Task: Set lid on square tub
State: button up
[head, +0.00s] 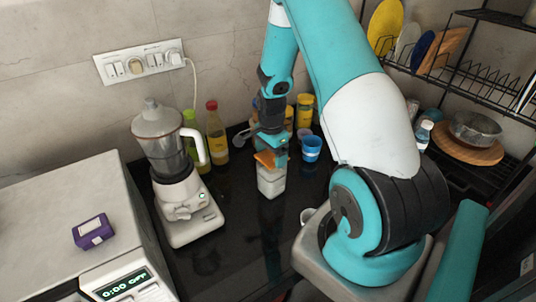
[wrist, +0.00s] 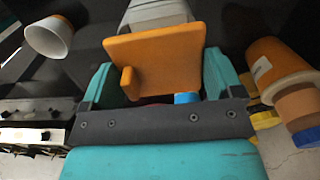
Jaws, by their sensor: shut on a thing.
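The square tub (head: 271,183) is a small whitish container standing upright on the dark counter. Part of its pale wall shows at the top of the wrist view (wrist: 157,13), beyond the lid. The lid (head: 265,159) is a flat orange square with a small raised tab; it fills the middle of the wrist view (wrist: 165,58). My gripper (head: 272,150) is shut on the lid, with teal fingers on either side of it in the wrist view (wrist: 160,78). The lid looks tilted, just over the tub's top. I cannot tell whether they touch.
A blender (head: 175,170) stands left of the tub, with bottles (head: 216,132) behind it. A blue cup (head: 312,148) and a yellow container (head: 304,110) stand behind right. A white cup (wrist: 48,37) is near the tub. The counter in front of the tub is clear.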

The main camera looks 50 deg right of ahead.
jog(key=shift+f+b, duration=0.85)
jog(key=shift+f, duration=0.25)
dwell(0.6)
jog(key=o, duration=0.7)
jog(key=shift+r, duration=0.1)
notch_tip(320, 180, up, 17)
jog(key=b, duration=0.3)
jog(key=shift+r+b, duration=0.15)
jog(key=shift+b, duration=0.15)
